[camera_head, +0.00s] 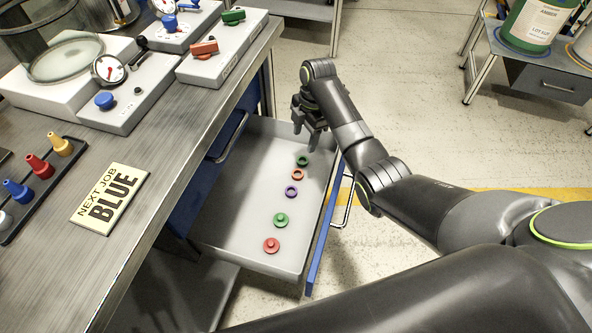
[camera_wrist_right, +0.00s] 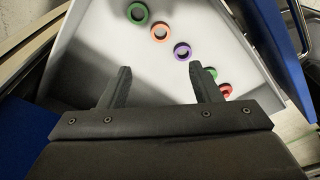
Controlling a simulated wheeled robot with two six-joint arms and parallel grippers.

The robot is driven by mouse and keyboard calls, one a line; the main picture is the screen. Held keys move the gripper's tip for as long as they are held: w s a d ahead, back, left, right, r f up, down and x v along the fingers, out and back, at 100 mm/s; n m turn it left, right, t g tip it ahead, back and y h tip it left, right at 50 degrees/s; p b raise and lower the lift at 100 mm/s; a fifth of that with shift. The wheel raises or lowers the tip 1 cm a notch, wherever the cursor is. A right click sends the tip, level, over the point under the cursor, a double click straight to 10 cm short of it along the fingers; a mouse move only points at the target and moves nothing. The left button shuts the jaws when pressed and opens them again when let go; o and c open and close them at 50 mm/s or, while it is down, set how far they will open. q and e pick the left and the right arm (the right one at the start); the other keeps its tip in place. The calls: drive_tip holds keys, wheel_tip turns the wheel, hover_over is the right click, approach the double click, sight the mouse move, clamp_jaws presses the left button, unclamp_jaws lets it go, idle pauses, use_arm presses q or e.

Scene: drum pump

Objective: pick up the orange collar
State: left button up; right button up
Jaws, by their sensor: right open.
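The orange collar (camera_head: 298,174) is a small ring lying in the open drawer, between a green ring (camera_head: 302,160) and a purple ring (camera_head: 291,191). In the right wrist view the orange collar (camera_wrist_right: 160,31) lies beyond the fingertips, near the middle of the picture. My right gripper (camera_head: 304,140) is over the far end of the drawer, close to the green ring and apart from the orange collar. Its two fingers (camera_wrist_right: 160,82) are spread with nothing between them. My left gripper is not in view.
The drawer (camera_head: 222,215) stands out from the blue bench, its walls around the rings. A green piece (camera_head: 281,220) and a red piece (camera_head: 271,245) lie at the drawer's near end. A "NEXT JOB BLUE" sign (camera_head: 110,197) lies on the bench top.

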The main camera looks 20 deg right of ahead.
drive_tip(key=b, duration=0.2)
approach(297, 176)
drive_tip(key=shift+a, duration=0.15)
drive_tip(key=shift+s+a+f+b, duration=0.1)
drive_tip(key=shift+f+b, duration=0.35)
drive_tip(key=shift+f, duration=0.7)
drive_tip(key=shift+s+a+f+b, duration=0.1)
drive_tip(key=shift+f+b, duration=0.35)
drive_tip(key=shift+f, duration=0.75)
drive_tip(key=shift+f+b, duration=0.3)
drive_tip(key=shift+f, duration=0.35)
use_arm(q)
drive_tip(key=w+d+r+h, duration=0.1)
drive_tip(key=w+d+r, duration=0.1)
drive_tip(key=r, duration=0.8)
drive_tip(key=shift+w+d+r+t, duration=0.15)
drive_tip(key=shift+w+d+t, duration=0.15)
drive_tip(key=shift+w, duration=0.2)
use_arm(e)
drive_tip(key=shift+a+f, duration=0.15)
drive_tip(key=shift+f, duration=0.15)
drive_tip(key=c, duration=1)
drive_tip(key=shift+c, duration=0.2)
drive_tip(key=shift+r, duration=0.15)
